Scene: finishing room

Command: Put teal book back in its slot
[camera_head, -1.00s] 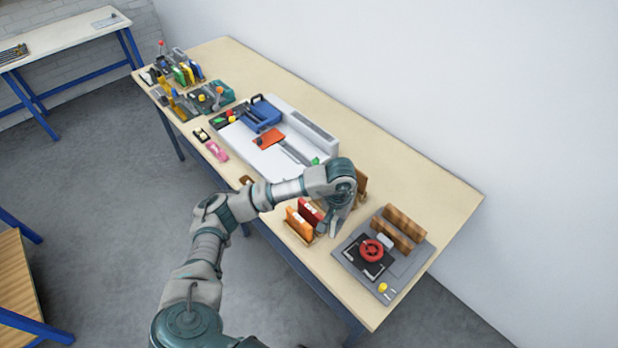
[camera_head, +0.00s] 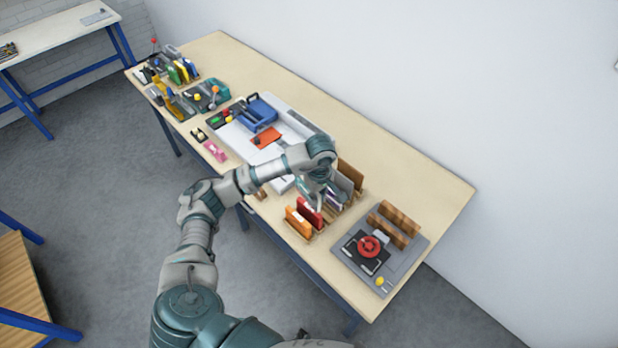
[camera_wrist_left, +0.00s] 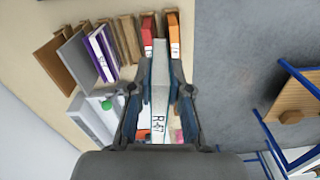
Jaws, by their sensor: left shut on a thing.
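My left gripper (camera_wrist_left: 159,118) is shut on the teal book (camera_wrist_left: 160,85), which has a pale spine marked "R-47" and shows between the fingers in the left wrist view. In the head view the left gripper (camera_head: 318,192) is above the near side of the book rack, and the held book is mostly hidden by the hand. The rack's wooden dividers (camera_wrist_left: 126,40) have empty gaps between the purple book (camera_wrist_left: 103,52) and the red book (camera_wrist_left: 148,33). An orange book (camera_wrist_left: 173,35) stands beside the red one. My right gripper is not in view.
A grey board (camera_wrist_left: 75,62) and a brown board (camera_wrist_left: 52,65) stand past the purple book. A grey tray with a red round part (camera_head: 370,246) and brown blocks lies to the right. A white machine (camera_head: 300,122) and tools fill the bench's left. The back strip is clear.

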